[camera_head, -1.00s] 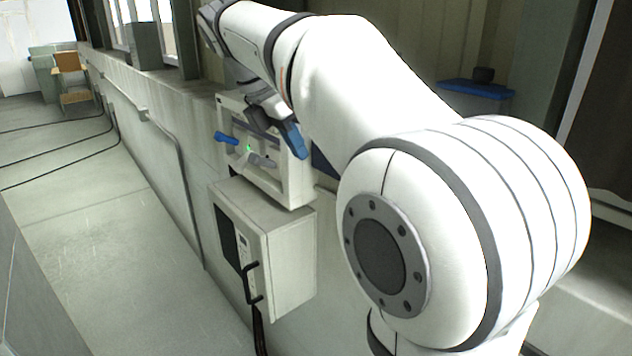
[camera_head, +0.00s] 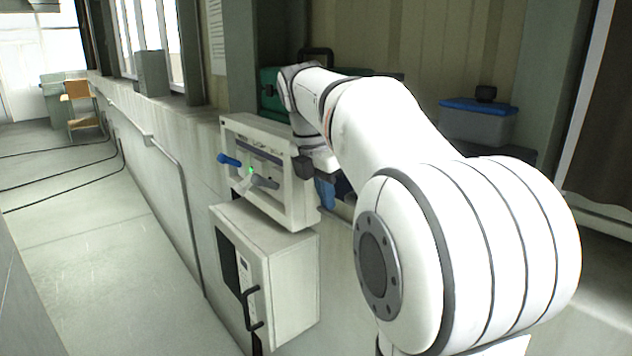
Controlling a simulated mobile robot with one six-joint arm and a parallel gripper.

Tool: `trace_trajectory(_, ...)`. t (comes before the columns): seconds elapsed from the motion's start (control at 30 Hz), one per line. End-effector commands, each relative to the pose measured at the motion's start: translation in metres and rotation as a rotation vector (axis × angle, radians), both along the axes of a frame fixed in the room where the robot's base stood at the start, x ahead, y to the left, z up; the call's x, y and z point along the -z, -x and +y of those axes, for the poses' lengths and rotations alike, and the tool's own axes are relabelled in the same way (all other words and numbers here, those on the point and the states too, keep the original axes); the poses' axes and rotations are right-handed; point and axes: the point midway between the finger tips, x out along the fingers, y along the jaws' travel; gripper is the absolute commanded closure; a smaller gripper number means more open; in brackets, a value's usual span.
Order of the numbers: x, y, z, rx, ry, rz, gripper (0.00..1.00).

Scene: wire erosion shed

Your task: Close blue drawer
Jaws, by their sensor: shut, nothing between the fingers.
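My gripper (camera_head: 325,192), with a blue part at its end, hangs below my white wrist. It is shut and empty, just right of the upper wall box. A dark blue surface (camera_head: 343,186) shows behind and right of it, between the box and my arm. This may be the blue drawer, but my arm hides most of it. I cannot tell how far the drawer stands open, or whether my gripper touches it.
The upper wall box (camera_head: 302,193) has a blue handle (camera_head: 229,160). A lower cabinet (camera_head: 291,285) has a black handle. A grey bin with a blue lid (camera_head: 478,106) and a green case (camera_head: 268,92) stand behind my arm. The floor at left is mostly clear.

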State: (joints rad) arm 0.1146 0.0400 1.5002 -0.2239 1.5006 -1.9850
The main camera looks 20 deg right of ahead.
Motion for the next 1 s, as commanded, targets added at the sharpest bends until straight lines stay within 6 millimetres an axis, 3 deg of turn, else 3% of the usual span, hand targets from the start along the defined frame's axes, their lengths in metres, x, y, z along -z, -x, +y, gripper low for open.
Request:
trace_trajectory(0.2, -0.001, -0.005, -0.018, 0.0, 0.0, 0.002, 1.0)
trace_trajectory(0.63, -0.001, -0.007, -0.022, 0.002, -0.001, 0.002, 1.0)
trace_trajectory(0.9, -0.004, -0.019, -0.061, 0.006, 0.0, 0.002, 1.0)
trace_trajectory(1.0, -0.002, -0.021, -0.067, 0.003, 0.0, 0.0, 1.0)
